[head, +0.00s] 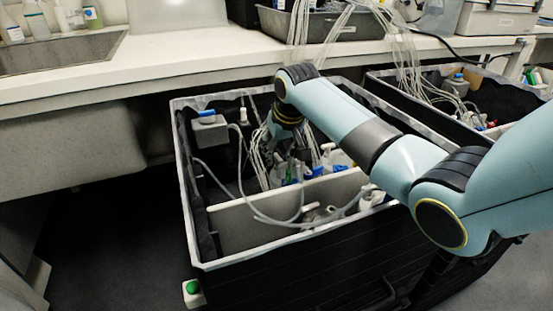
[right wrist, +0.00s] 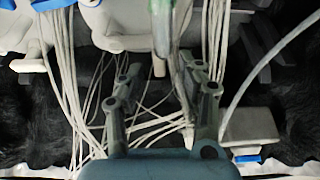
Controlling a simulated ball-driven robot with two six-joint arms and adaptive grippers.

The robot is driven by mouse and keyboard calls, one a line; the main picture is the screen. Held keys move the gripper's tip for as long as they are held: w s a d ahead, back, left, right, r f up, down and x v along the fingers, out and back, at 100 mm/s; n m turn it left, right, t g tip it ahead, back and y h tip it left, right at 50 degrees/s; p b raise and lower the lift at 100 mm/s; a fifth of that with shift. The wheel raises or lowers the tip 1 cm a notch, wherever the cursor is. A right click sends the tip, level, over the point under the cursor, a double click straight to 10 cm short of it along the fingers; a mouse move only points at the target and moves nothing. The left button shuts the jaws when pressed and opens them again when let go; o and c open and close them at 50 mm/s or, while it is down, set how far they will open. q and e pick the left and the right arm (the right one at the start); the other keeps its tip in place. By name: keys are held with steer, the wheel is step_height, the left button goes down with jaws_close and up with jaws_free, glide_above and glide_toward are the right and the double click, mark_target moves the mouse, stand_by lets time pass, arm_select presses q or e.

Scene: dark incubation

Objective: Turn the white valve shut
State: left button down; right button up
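A crate (head: 196,235) with a pale rim holds tubes, a light divider panel (head: 238,228) and several white and blue fittings (head: 340,158). I cannot tell for sure which white part is the valve; a small white fitting (head: 311,209) shows at the panel's top edge. My right gripper (head: 292,165) reaches down into the crate among the tubes, partly hidden. In the right wrist view its two fingers (right wrist: 160,85) stand apart, with thin tubes behind them and a large white body (right wrist: 125,32) ahead. Nothing is clearly held. My left gripper is not in view.
A grey box (head: 209,131) with a blue top sits at the crate's back left. Loose tubes loop across the crate. A second crate (head: 382,80) stands at right, the counter (head: 190,62) runs behind. A green button (head: 192,287) is on the front left.

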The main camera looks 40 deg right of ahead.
steer(key=shift+w+f, duration=0.3)
steer(key=shift+f, duration=0.35)
jaws_close()
